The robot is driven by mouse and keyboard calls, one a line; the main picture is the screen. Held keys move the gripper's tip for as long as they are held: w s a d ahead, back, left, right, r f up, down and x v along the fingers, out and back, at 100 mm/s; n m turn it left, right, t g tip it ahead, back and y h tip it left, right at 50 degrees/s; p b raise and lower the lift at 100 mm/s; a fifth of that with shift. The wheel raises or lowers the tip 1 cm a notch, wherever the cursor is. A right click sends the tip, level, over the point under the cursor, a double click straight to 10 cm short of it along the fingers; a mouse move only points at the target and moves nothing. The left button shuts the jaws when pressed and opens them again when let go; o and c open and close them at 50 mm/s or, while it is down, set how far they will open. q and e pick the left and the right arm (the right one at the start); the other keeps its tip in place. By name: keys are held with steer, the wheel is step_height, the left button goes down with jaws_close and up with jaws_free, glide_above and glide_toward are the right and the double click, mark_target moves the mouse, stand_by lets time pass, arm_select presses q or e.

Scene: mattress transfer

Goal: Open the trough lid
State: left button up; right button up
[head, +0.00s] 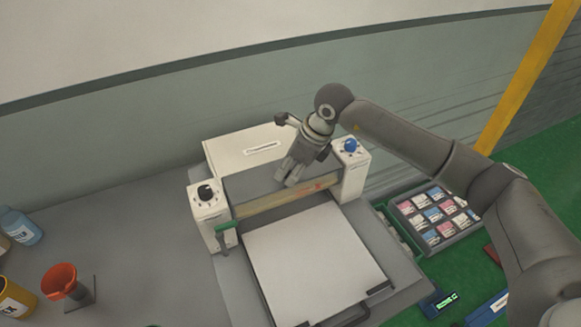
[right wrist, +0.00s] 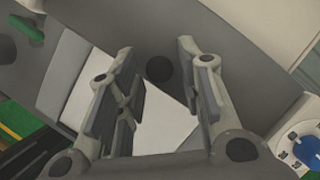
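The trough lid (head: 245,186) is a grey panel lying across the white machine, between its two knob towers. It looks closed in the head view. My right gripper (head: 289,176) is over the right part of the lid, pointing down. In the right wrist view its two fingers (right wrist: 156,52) are apart with nothing between them. A dark round spot (right wrist: 159,69), perhaps a knob or hole, shows on a grey surface between the fingertips. I cannot tell whether the fingers touch the lid. My left gripper is not in view.
The left tower (head: 208,205) has a black knob, the right tower (head: 352,160) a blue one. A white sheet (head: 312,258) lies in front. A tray of labelled boxes (head: 433,215) sits right. A red-orange funnel (head: 62,280) and bottles stand left.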

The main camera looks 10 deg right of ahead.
jaws_close()
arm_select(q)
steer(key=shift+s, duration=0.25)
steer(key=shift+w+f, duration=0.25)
arm_select(e)
steer(key=shift+w+r, duration=0.15)
steer(key=shift+r, duration=0.15)
